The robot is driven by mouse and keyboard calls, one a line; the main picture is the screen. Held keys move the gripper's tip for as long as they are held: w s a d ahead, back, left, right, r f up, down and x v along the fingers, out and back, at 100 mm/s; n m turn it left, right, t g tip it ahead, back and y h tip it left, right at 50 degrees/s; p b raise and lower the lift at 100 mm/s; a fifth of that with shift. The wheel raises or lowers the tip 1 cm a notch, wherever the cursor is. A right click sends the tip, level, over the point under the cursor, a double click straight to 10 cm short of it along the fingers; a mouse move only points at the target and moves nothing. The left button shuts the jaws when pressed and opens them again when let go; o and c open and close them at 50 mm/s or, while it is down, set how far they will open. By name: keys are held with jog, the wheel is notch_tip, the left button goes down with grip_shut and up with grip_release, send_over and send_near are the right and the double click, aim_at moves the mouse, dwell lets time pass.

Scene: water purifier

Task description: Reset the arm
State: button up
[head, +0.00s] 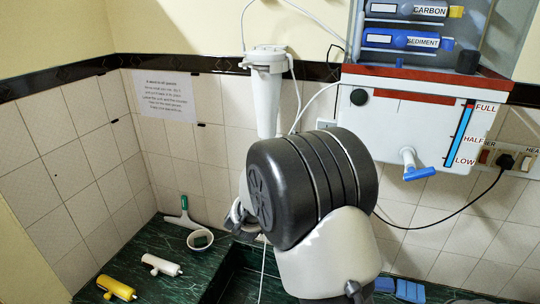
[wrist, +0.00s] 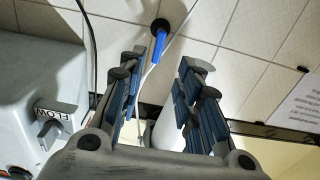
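My arm fills the middle of the head view, bent in front of the wall. A grey part of my gripper (head: 238,218) shows at the arm's left, but its fingers are mostly hidden there. In the wrist view, my gripper (wrist: 160,72) has two blue-and-black fingers standing apart with a clear gap. A white cylinder (wrist: 168,135) shows between and beyond the fingers; I cannot see them touching it. The white water purifier (head: 410,125) hangs on the wall to the right of the arm, and its side with a FLOW knob (wrist: 55,128) is left in the wrist view.
A white filter housing (head: 267,85) hangs on the wall close behind the arm. Yellow (head: 117,288) and white (head: 160,264) cylinders, a cup (head: 200,240) and a squeegee (head: 183,215) are on the green counter at left. Blue blocks (head: 410,290) lie at lower right. A black cable (head: 450,215) hangs below the purifier.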

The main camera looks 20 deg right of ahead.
jog(key=s+a+f+n+g+y+b, duration=0.1)
jog(key=s+a+f+n+y+b, duration=0.2)
jog(key=s+a+y+b, duration=0.3)
jog(key=s+a+f+n+g+y+b, duration=0.2)
jog(key=s+a+y+b, duration=0.25)
jog(key=s, duration=0.25)
jog(key=s+d+f+g+b, duration=0.1)
jog(key=s+f, duration=0.4)
jog(key=s, duration=0.5)
jog(key=s+d+f+n+g+b, duration=0.1)
jog(key=s+f+g+b, duration=0.3)
jog(key=s, duration=0.6)
jog(key=s+d+f+g+b, duration=0.1)
jog(key=s+f+g+b, duration=0.1)
jog(key=s+f, duration=0.4)
jog(key=s+b, duration=0.1)
jog(key=s, duration=0.3)
jog(key=shift+d+f+n, duration=0.15)
jog(key=shift+f+n, duration=0.15)
jog(key=shift+d+h, duration=0.1)
jog(key=shift+h, duration=0.15)
